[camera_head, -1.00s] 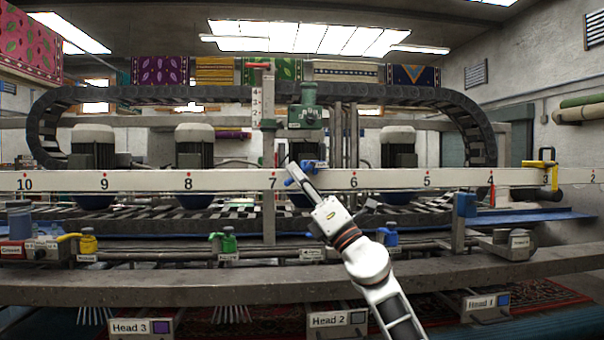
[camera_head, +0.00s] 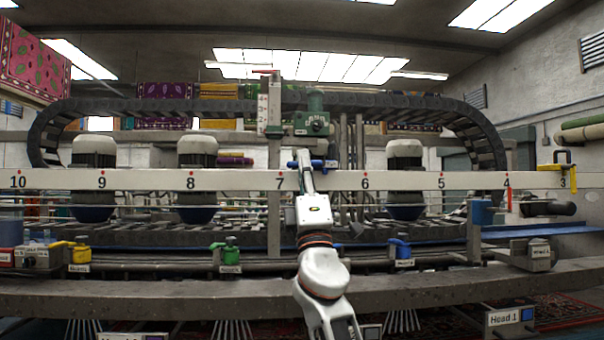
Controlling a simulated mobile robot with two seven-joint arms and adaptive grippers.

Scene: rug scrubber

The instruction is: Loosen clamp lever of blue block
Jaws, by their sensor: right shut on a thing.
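The numbered white beam (camera_head: 226,180) runs across the view. A small blue block (camera_head: 326,164) sits on it between the 7 and 6 marks, with a blue clamp lever (camera_head: 292,165) at its left side. My right gripper (camera_head: 304,162) reaches up from below to the beam at this lever. Its narrow fingers are shut on the lever and partly hide it and the left of the block. My left gripper is not in view.
A green housing (camera_head: 316,122) and a upright scale (camera_head: 269,104) stand just above and behind the block. A yellow clamp (camera_head: 561,167) is on the beam far right. Green (camera_head: 231,252), yellow (camera_head: 79,252) and blue (camera_head: 400,248) valves line the lower rail.

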